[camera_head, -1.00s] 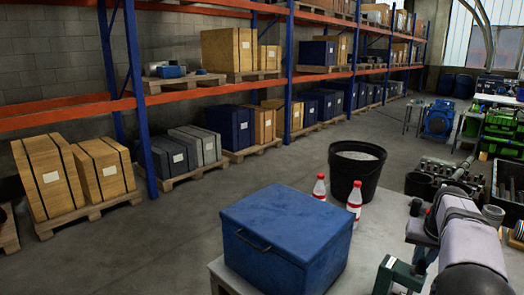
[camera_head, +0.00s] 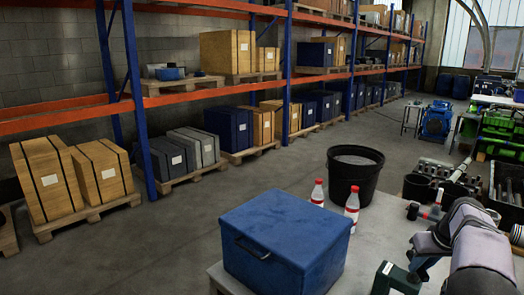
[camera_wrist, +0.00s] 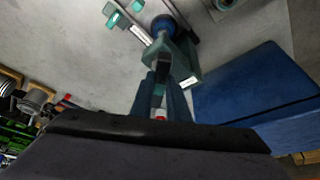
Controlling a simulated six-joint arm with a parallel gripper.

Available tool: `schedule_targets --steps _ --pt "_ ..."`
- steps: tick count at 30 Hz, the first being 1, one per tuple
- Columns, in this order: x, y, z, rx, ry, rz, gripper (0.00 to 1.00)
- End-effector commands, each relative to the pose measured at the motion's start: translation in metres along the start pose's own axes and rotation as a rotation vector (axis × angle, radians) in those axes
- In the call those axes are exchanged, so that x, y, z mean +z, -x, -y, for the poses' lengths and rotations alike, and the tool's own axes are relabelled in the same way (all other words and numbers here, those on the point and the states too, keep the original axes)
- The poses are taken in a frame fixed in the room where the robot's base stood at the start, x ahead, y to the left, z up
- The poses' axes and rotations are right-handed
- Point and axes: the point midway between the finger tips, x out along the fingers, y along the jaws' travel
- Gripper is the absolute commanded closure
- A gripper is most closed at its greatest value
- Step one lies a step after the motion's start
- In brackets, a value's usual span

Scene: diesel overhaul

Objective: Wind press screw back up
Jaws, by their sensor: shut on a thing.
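The green press (camera_wrist: 187,60) stands on the grey bench, with a pale label on its side. In the wrist view its screw and a blue round part (camera_wrist: 165,27) lie just beyond my fingers. My gripper (camera_wrist: 161,78) reaches in from below and is shut on a small dark piece that looks like the press screw's handle. The fingers hide most of that piece. In the head view only part of the green press (camera_head: 397,277) shows at the bottom edge, next to my arm; the fingertips are out of sight there.
A blue lidded box (camera_head: 285,235) stands close left of the press. Two red-and-white bottles (camera_head: 352,206) and a black bucket (camera_head: 354,172) stand behind it. A black tray of metal parts (camera_head: 508,190) is at the right. The bench between bucket and press is mostly clear.

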Motion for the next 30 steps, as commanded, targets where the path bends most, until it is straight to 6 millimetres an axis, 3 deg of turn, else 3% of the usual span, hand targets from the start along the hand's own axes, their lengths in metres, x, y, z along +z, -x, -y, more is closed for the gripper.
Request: schedule_targets --steps 10,21,30 --pt "-0.0014 0.002 -0.0011 -0.01 0.027 -0.002 1.0" --pt "-0.0036 0.0051 -0.0045 -0.13 0.305 -0.001 1.0" --pt "-0.0024 0.0024 -0.0051 -0.153 0.368 -0.002 1.0"
